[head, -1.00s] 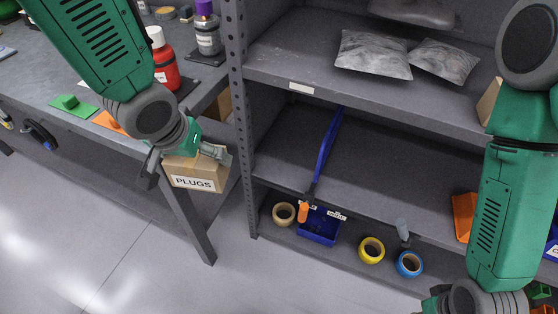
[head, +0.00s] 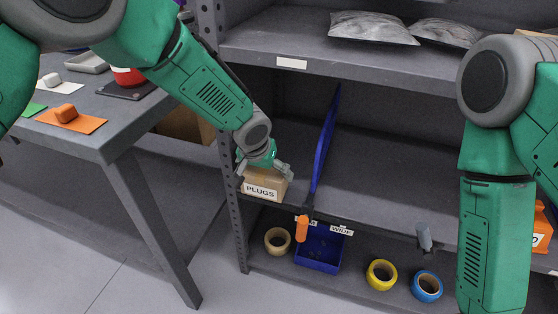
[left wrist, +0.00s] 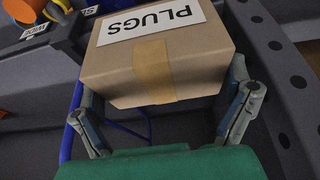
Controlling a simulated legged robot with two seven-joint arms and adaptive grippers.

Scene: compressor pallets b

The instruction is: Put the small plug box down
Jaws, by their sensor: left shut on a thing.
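The small plug box (head: 264,184) is a brown cardboard box with a white PLUGS label. In the head view it is at the left end of the middle shelf (head: 400,210), left of the blue divider.
A blue divider (head: 326,135) stands right of the box and a perforated post (head: 231,190) left of it. Tape rolls (head: 381,274) and a blue bin (head: 319,250) are on the lower shelf. The middle shelf right of the divider is mostly clear. A workbench (head: 110,125) stands left.

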